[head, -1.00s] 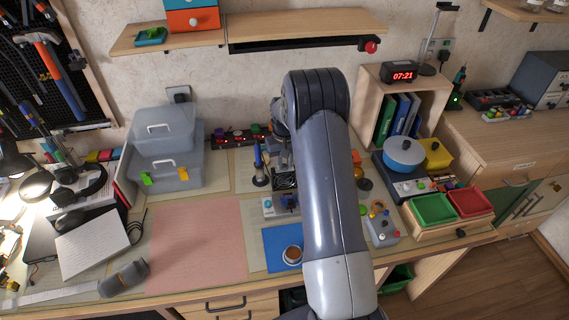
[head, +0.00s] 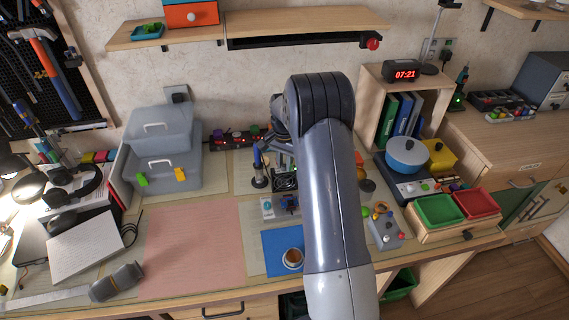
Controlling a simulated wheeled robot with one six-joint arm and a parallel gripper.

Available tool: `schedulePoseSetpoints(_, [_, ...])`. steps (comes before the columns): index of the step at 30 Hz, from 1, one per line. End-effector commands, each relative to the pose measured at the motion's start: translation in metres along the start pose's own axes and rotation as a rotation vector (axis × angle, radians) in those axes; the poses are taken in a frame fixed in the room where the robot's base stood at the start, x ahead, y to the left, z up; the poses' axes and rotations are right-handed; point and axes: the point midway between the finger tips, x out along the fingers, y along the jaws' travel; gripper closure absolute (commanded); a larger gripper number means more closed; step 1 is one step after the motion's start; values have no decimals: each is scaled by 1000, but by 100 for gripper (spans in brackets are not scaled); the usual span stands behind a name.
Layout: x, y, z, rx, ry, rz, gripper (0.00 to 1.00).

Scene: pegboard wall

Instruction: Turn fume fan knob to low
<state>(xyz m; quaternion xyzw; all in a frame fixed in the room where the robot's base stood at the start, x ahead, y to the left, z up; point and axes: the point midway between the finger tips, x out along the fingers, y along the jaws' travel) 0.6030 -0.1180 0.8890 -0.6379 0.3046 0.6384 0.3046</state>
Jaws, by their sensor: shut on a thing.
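The fume fan (head: 285,183) is a small dark box with a round grille, standing at the back of the bench in the middle of the head view. My gripper (head: 284,158) is just above and behind it in the picture, partly covered by my own arm. Its fingertips are too small and covered to make out clearly. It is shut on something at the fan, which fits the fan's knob. The knob and its pointer are hidden, so its setting cannot be read.
A soldering iron stand (head: 259,172) is close on the left of the fan. A power strip (head: 232,138) lies behind. A small blue-topped device (head: 287,204) and a cup (head: 293,258) on a blue mat (head: 271,262) are in front. The pink mat (head: 192,245) is clear.

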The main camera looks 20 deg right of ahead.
Motion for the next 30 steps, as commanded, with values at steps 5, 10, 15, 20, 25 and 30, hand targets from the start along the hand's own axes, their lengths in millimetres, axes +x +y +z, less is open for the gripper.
schedulePoseSetpoints(5, [0,0,-1,62,3,-2,100])
schedulePoseSetpoints(10, [-1,0,-1,90,3,-2,100])
schedulePoseSetpoints(15, [-1,0,-1,96,3,-2,100])
schedulePoseSetpoints(20, [-1,0,-1,96,3,-2,100])
schedulePoseSetpoints(25, [-1,0,-1,96,3,-2,75])
schedulePoseSetpoints(30, [-1,0,0,95,2,-1,61])
